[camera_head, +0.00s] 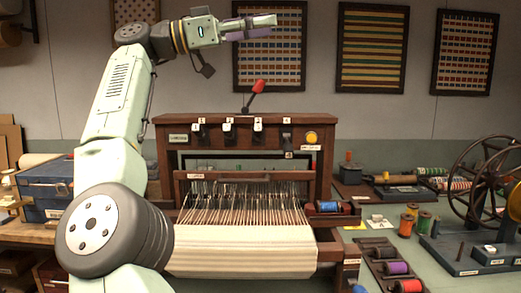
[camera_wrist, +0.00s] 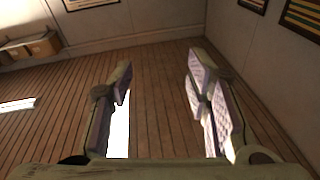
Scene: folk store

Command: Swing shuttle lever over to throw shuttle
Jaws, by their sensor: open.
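The shuttle lever (camera_head: 254,95) stands on top of the wooden loom (camera_head: 240,120). It has a thin dark rod and a red knob, and it tilts to the right. My gripper (camera_head: 276,27) is above the lever, its fingers pointing right in front of the wall. In the wrist view my gripper (camera_wrist: 160,85) is open and empty, with the wood floor and walls beyond it. The lever does not show in the wrist view. A shuttle (camera_head: 328,208) with blue and red thread sits at the loom's right side.
The loom's front has several small labelled levers and a yellow button (camera_head: 311,137). Thread spools (camera_head: 407,225) and a spinning wheel (camera_head: 480,195) stand on the table at the right. A blue box (camera_head: 45,187) is at the left. Framed textiles (camera_head: 372,48) hang behind.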

